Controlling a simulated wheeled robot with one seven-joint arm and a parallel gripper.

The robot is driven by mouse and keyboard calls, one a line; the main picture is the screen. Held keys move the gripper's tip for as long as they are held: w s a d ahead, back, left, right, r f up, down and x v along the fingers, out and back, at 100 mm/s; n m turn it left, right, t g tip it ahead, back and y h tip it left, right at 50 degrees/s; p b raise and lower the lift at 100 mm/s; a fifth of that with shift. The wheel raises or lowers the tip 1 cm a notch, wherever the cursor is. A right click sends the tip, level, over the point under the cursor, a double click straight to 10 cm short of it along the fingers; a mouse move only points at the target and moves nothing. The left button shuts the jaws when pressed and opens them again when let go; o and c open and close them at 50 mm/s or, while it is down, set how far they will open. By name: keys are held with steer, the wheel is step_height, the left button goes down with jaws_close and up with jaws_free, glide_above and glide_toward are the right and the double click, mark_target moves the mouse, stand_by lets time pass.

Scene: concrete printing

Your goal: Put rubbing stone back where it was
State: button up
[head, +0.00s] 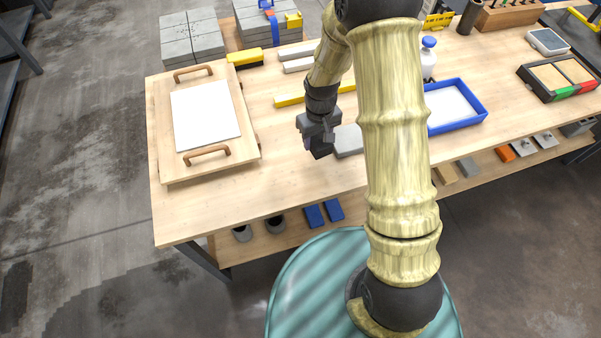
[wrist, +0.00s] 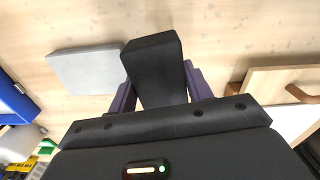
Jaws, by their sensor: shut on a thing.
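The rubbing stone, a black block (wrist: 153,62), is clamped between the purple fingers of my gripper (wrist: 160,88) in the wrist view. In the head view the dark block (head: 322,151) hangs below my gripper (head: 317,138), over the front middle of the wooden table. I cannot tell whether it touches the tabletop. A flat grey slab (head: 348,140) lies just right of it; the slab also shows left of the block in the wrist view (wrist: 86,69).
A wooden board with handles and a white sheet (head: 205,114) lies to the left. A blue tray (head: 482,112) and a white bottle (head: 428,58) stand to the right, partly behind my arm. A yellow bar (head: 303,97) lies behind. The table front left of the stone is clear.

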steer(key=a+n, duration=0.1)
steer(key=s+a+r+n+b, duration=0.1)
steer(key=a, duration=0.1)
steer(key=s+a+r+n+b, duration=0.1)
steer(key=shift+a, duration=0.35)
steer(key=shift+f, duration=2.95)
steer(key=shift+f+p, duration=0.45)
steer(key=shift+f, duration=1.65)
